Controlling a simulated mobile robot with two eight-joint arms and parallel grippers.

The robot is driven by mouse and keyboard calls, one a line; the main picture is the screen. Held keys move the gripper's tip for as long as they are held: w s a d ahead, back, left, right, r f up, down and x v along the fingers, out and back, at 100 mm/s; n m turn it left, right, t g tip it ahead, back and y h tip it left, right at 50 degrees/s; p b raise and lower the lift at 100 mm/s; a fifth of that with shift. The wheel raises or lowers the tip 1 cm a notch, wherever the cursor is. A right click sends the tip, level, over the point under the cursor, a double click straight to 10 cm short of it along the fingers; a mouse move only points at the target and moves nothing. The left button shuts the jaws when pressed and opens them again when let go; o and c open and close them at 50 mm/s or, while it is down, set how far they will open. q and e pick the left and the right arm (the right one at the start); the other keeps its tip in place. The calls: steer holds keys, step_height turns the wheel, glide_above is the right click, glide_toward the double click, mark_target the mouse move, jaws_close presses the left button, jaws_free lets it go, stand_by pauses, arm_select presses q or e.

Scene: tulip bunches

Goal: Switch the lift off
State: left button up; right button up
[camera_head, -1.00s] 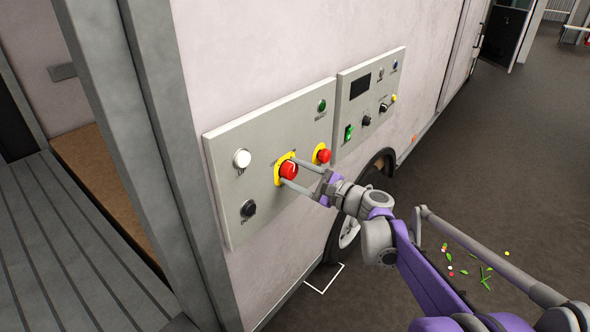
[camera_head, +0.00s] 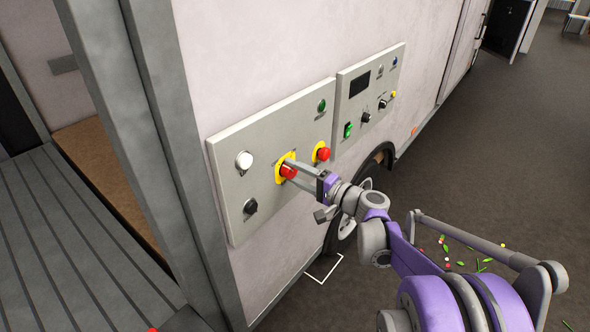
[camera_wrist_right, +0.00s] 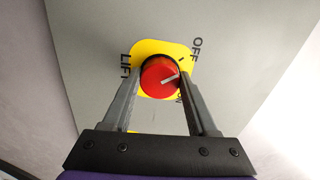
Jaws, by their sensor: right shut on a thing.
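The lift switch is a round red knob (camera_head: 289,172) on a yellow plate (camera_head: 279,178), on the grey panel on the vehicle's side. In the right wrist view the red knob (camera_wrist_right: 160,78) has a white pointer line slanting up to the right. The label LIFT is left of it, OFF at upper right, and a partly hidden ON at lower right. My right gripper (camera_wrist_right: 160,90) is shut on the knob, one finger on each side. It also shows in the head view (camera_head: 288,171). My left gripper is out of view.
A second red knob (camera_head: 322,153) on yellow is close at the right. A white button (camera_head: 244,160), a black knob (camera_head: 250,207) and a green button (camera_head: 322,105) share the panel. Another panel with a display (camera_head: 359,84) is farther right. The floor at right is mostly open.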

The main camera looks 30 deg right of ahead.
steer(key=shift+n, duration=0.7)
steer(key=o, duration=1.4)
steer(key=v, duration=1)
steer(key=shift+s+d+b, duration=0.2)
steer(key=shift+s+b, duration=0.15)
steer(key=shift+b, duration=0.05)
steer(key=shift+a+f, duration=0.1)
